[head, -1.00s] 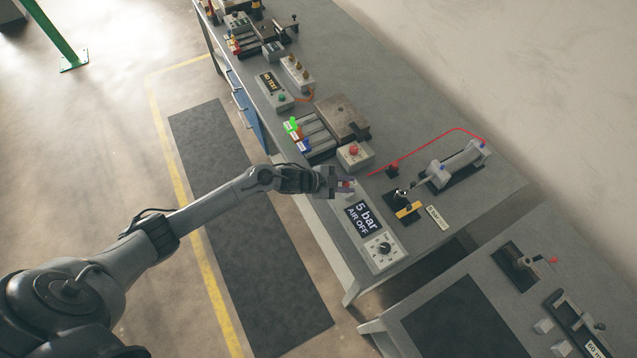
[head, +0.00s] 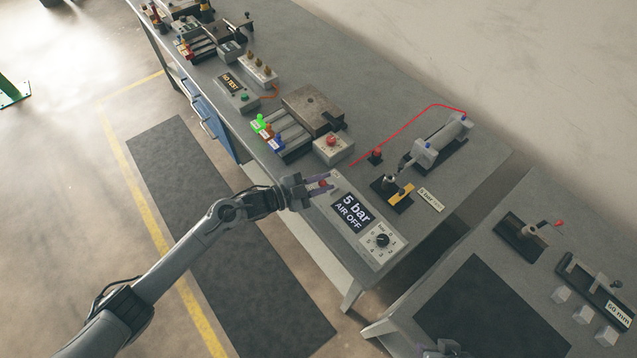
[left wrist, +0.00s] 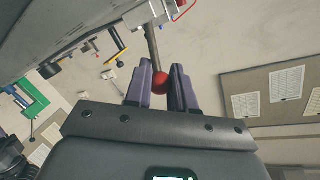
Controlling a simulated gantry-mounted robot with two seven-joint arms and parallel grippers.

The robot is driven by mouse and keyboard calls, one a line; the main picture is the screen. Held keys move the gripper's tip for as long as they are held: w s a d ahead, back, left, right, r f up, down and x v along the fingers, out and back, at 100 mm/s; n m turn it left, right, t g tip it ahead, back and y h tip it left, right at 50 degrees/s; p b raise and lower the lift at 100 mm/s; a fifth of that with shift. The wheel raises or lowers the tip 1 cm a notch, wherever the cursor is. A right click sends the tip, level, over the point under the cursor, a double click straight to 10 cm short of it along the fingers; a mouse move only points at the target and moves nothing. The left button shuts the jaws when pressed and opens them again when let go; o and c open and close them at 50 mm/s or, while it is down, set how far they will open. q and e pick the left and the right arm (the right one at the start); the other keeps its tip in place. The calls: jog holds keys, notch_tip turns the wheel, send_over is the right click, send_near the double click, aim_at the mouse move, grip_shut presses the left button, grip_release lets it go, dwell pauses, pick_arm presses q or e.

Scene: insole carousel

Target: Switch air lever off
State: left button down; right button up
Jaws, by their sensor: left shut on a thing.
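The air lever's red ball knob (head: 322,184) is at the upper left end of the control panel (head: 387,262), by the near table edge. In the left wrist view the knob (left wrist: 160,82) sits on a grey rod (left wrist: 153,45) between the two purple fingers. My left gripper (head: 318,187) is shut on this knob. The lever's base is partly hidden. The panel's dark display (head: 352,212) reads "5 bar AIR OFF". A grey part at the bottom edge of the head view looks like my right gripper (head: 440,349); its fingers cannot be made out.
A box with a red button (head: 332,150) stands just behind my left gripper. A black dial (head: 382,241) is on the panel. A clamp fixture (head: 391,188) and a cylinder with a red hose (head: 440,142) stand to the right. A second table (head: 560,215) is at right.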

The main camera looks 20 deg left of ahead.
pick_arm(q)
jog(key=c, duration=1)
grip_release()
pick_arm(e)
jog(key=shift+d, duration=0.1)
pick_arm(q)
jog(key=shift+s+a, duration=0.2)
jog(key=shift+a, duration=0.05)
jog(key=v, duration=1)
jog(key=shift+r, duration=0.1)
pick_arm(e)
jog(key=shift+r, duration=0.15)
